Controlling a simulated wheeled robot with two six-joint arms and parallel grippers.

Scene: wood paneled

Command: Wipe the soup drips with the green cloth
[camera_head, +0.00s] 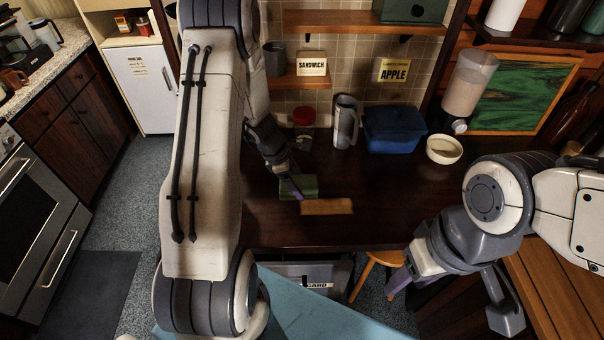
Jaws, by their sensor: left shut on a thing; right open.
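The green cloth (304,185) is a small folded block on the dark wooden counter. My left gripper (292,188) comes down on it from above and is shut on it; the fingers partly hide it. A flat orange-brown patch (327,206) lies just in front and to the right of the cloth; I cannot tell whether it is a board or spilled soup. No separate soup drips can be made out. My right gripper (398,280) is open and empty, low in front of the counter, far from the cloth.
At the back of the counter (375,215) stand a red-lidded jar (303,117), a grey jug (345,122), a blue container (394,130), a cream bowl (444,149) and a blender (468,88). The counter's middle right is clear. An orange stool (383,258) stands below.

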